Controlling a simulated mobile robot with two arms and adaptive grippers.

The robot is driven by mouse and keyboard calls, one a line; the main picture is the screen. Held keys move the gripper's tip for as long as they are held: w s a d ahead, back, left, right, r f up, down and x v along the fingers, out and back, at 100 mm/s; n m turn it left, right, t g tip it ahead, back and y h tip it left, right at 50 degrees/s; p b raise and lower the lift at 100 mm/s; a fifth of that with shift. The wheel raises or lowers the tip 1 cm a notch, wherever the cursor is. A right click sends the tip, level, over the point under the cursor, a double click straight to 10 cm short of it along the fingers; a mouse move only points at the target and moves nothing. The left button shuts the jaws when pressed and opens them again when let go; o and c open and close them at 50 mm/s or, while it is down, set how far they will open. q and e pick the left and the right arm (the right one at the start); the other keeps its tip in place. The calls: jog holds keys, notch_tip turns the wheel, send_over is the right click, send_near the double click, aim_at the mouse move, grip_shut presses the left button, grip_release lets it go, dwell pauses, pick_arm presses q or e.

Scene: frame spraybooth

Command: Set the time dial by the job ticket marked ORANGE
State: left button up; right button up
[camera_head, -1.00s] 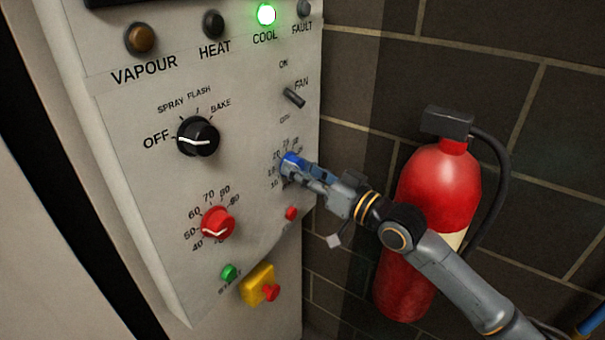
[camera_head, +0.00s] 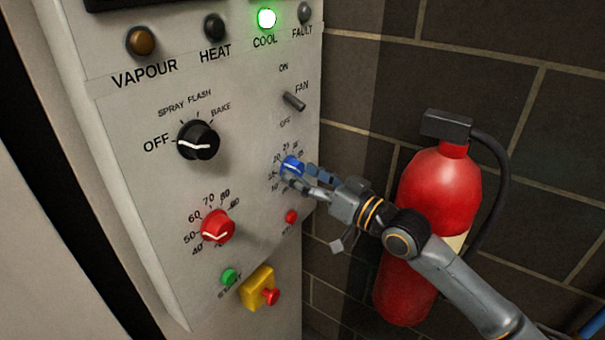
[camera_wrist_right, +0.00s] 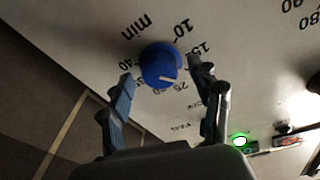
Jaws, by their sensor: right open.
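The blue time dial (camera_head: 292,167) is on the right of the grey control panel, ringed by minute numbers. It also shows in the right wrist view (camera_wrist_right: 160,64), where its white mark points to the lower right, between the 15 and the 25; the number there is hard to read. My right gripper (camera_head: 316,180) is open just in front of the dial. In the right wrist view, its two fingers (camera_wrist_right: 160,76) stand apart on either side of the dial, with visible gaps. The job ticket marked ORANGE is not in view. My left gripper is not in view.
The panel (camera_head: 245,170) also carries a black mode knob (camera_head: 198,139) at OFF, a red knob (camera_head: 217,227), a fan switch (camera_head: 294,101), a green button (camera_head: 229,277) and a yellow-backed red button (camera_head: 260,289). The COOL lamp (camera_head: 267,18) is lit. A fire extinguisher (camera_head: 437,190) stands at right.

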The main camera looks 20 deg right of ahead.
jog(key=v, duration=0.7)
dwell(0.4)
